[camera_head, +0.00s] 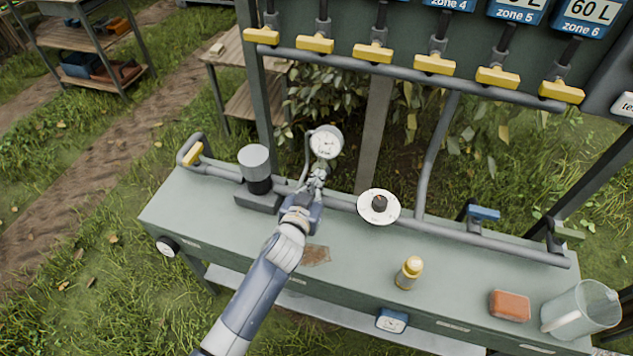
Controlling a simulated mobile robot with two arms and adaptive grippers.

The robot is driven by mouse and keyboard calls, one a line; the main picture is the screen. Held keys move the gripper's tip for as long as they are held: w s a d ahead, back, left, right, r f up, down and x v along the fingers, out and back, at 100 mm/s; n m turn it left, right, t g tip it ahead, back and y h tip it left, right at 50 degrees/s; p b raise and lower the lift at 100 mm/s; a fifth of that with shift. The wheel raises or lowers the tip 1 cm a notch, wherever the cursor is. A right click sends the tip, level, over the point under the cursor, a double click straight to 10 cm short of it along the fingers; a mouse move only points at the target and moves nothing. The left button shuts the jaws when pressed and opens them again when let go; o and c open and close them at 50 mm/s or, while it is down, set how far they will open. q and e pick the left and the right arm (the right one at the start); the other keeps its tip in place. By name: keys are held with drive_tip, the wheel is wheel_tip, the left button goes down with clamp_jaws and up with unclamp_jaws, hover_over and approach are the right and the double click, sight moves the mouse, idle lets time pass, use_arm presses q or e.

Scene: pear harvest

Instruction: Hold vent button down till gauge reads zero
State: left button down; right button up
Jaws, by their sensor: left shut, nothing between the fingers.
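A round white-faced gauge (326,142) stands above the back pipe on the green-grey bench (350,268). Its needle is too small to read. My left gripper (318,177) is shut and empty, its fingertips just below the gauge at the small fittings there. I cannot make out the vent button; it may be hidden by the gripper, and I cannot tell whether the fingertips press on anything. My right gripper is not in view.
A grey and black cylinder (255,168) stands left of the gripper. A white disc with a dark knob (379,207) is to its right. A yellow-capped bottle (409,272), an orange-brown block (510,306) and a clear jug (582,311) stand farther right. Yellow valve handles (373,53) hang above.

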use_arm(q)
wheel_tip(320, 180, down, 2)
drive_tip(key=shift+s+f+b, duration=0.15)
drive_tip(key=shift+b, duration=0.6)
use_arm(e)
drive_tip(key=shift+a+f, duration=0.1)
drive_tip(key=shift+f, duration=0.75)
use_arm(q)
drive_tip(key=shift+s+a+f, duration=0.1)
drive_tip(key=shift+f, duration=0.2)
idle(0.6)
idle(2.0)
drive_tip(key=shift+r, duration=0.15)
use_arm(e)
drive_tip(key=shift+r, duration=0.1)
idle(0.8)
use_arm(q)
drive_tip(key=s+a+r+p, duration=0.2)
drive_tip(key=s+r, duration=0.5)
drive_tip(key=s, duration=0.2)
drive_tip(key=shift+a+r, duration=0.2)
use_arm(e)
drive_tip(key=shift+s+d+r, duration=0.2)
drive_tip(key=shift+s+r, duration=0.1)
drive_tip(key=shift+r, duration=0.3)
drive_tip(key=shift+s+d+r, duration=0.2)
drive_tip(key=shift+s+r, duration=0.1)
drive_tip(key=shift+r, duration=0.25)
